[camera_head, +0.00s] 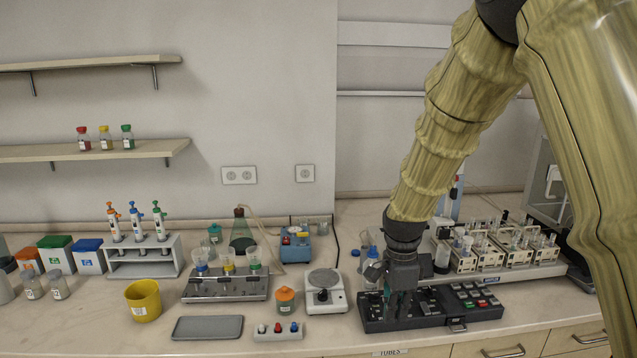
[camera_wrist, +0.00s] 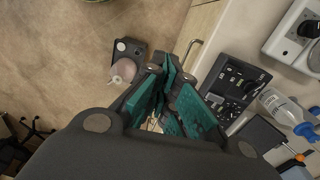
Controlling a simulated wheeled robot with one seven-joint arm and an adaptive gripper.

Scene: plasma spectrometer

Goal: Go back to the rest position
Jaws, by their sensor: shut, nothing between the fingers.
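My gripper (camera_head: 397,303) hangs below my raised arm, fingers pointing down, in front of the left part of a black control panel (camera_head: 478,303) on the bench. In the head view, whether it touches the panel cannot be told. In the wrist view my gripper (camera_wrist: 168,72) shows its teal finger pads close together, shut and empty. The panel (camera_wrist: 232,88) also shows there, to the right of the fingers. The rest position itself is not marked in either view.
The spectrometer's tube carriers (camera_head: 485,252) stand behind the panel. A drawer handle (camera_head: 504,352) sticks out at the bench front.

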